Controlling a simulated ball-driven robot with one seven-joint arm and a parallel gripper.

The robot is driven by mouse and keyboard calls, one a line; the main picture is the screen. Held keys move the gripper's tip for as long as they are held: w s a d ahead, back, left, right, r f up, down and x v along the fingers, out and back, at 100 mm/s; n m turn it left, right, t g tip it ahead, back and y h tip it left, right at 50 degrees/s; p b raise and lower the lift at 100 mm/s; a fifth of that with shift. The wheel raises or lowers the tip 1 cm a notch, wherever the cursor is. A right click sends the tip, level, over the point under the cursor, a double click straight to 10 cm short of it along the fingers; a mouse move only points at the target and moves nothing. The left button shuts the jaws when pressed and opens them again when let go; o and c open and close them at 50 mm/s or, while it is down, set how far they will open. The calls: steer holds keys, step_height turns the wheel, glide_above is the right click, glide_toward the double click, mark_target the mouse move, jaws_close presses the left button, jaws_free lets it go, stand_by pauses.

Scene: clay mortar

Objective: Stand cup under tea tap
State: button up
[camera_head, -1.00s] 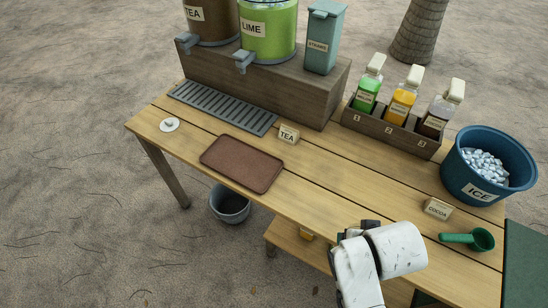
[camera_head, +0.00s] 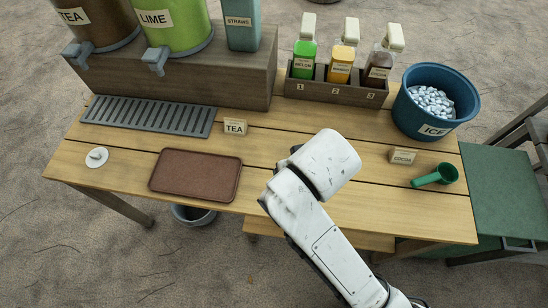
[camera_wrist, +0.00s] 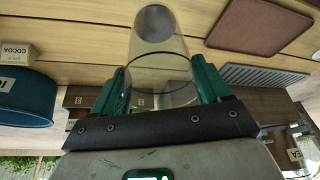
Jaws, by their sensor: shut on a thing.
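A clear, see-through cup (camera_wrist: 160,55) is held between the green fingers of my gripper (camera_wrist: 160,80) in the wrist view. The gripper is shut on it, and its far end shows as a dark grey disc. In the head view my arm hides the gripper and cup. The tea tap (camera_head: 80,50) is on the brown TEA dispenser (camera_head: 108,18) at the upper left. Below it lies the slatted grey drip tray (camera_head: 140,114), with no cup on it. The drip tray also shows at right in the wrist view (camera_wrist: 262,76).
The lime dispenser (camera_head: 172,20), with its own tap (camera_head: 157,60), stands beside the tea. A brown tray (camera_head: 195,175), a TEA card (camera_head: 235,128) and a white disc (camera_head: 97,157) lie on the table. Bottle rack (camera_head: 335,88), ice bucket (camera_head: 408,105) and green scoop (camera_head: 437,175) are right.

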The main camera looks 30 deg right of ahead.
steer(key=w+f, duration=0.9)
steer(key=f, duration=0.2)
steer(key=shift+d+p, duration=0.3)
steer(key=shift+p, duration=0.15)
steer(key=shift+f, duration=0.1)
steer(key=o, duration=1.4)
